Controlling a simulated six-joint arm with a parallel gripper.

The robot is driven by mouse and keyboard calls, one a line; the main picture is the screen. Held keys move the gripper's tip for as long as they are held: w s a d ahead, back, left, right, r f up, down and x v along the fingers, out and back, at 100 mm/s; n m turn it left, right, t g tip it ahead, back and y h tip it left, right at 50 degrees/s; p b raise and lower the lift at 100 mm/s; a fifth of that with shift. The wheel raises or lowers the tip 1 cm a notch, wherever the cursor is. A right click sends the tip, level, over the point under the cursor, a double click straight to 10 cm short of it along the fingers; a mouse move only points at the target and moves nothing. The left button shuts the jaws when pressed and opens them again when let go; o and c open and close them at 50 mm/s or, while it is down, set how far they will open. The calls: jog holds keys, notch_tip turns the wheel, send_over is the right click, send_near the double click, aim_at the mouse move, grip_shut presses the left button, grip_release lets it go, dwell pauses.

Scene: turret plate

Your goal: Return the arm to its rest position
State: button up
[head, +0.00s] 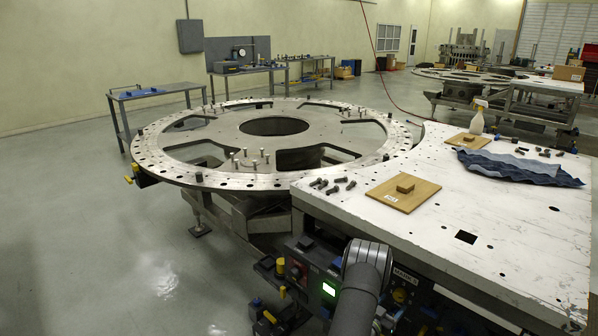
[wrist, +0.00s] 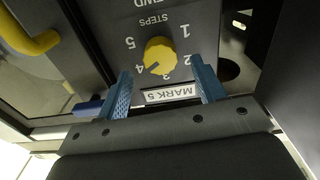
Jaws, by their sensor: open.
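My gripper (wrist: 161,68) shows in the wrist view with its two blue fingers apart. A yellow knob (wrist: 160,52) on a dark panel (wrist: 105,20) lies between and slightly beyond the fingertips, and I see no clear contact. Its light pointer mark faces roughly toward the 4. The numbers look upside down, and a label reading MARK 5 (wrist: 171,93) sits below the knob. In the head view, my arm reaches toward the front of the white table, and my gripper is hidden there.
The large turret plate (head: 207,180) stands left of the white table (head: 500,215). The table holds wooden boards (head: 425,190), a blue cloth (head: 520,168), a spray bottle (head: 477,122) and loose bolts. A yellow bent handle (wrist: 25,38) is near my gripper. Floor at left is clear.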

aim_at(398, 297)
jog(key=x, duration=0.3)
jog(key=shift+w+d, duration=0.25)
jog(key=shift+d, duration=0.05)
jog(key=shift+w+d, duration=0.2)
jog(key=shift+w, duration=0.1)
jog(key=m, duration=1.2)
jog(key=shift+a+r, duration=0.1)
jog(key=shift+v, duration=0.75)
